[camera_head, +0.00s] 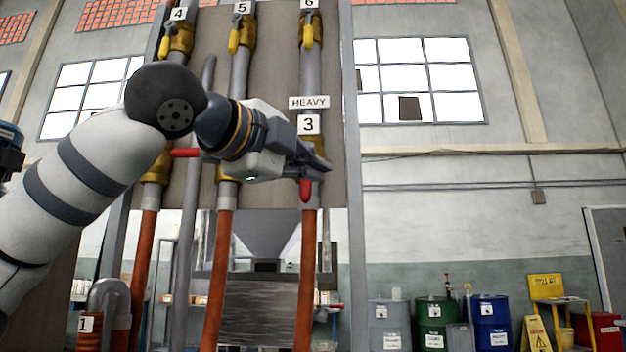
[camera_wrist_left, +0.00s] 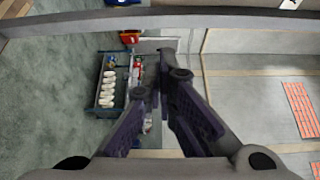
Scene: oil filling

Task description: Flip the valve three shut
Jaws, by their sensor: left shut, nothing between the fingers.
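Valve three is on the right-hand pipe in the head view, under the label "3" (camera_head: 308,125). Its red handle (camera_head: 305,190) points straight down along the pipe, and its brass body is partly hidden by my gripper. My left gripper (camera_head: 326,167) is shut and empty, in front of the valve body just above the red handle. I cannot tell whether it touches the handle. In the left wrist view the closed fingers (camera_wrist_left: 172,72) show, but the valve handle does not. My right gripper is not in view.
Another red handle (camera_head: 186,153) sticks out sideways on the left pipe. Yellow handles of valves 4 (camera_head: 164,47), 5 (camera_head: 233,41) and 6 (camera_head: 308,36) hang down above. A "HEAVY" sign (camera_head: 309,102) sits over label 3. Drums (camera_head: 436,322) stand at the lower right.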

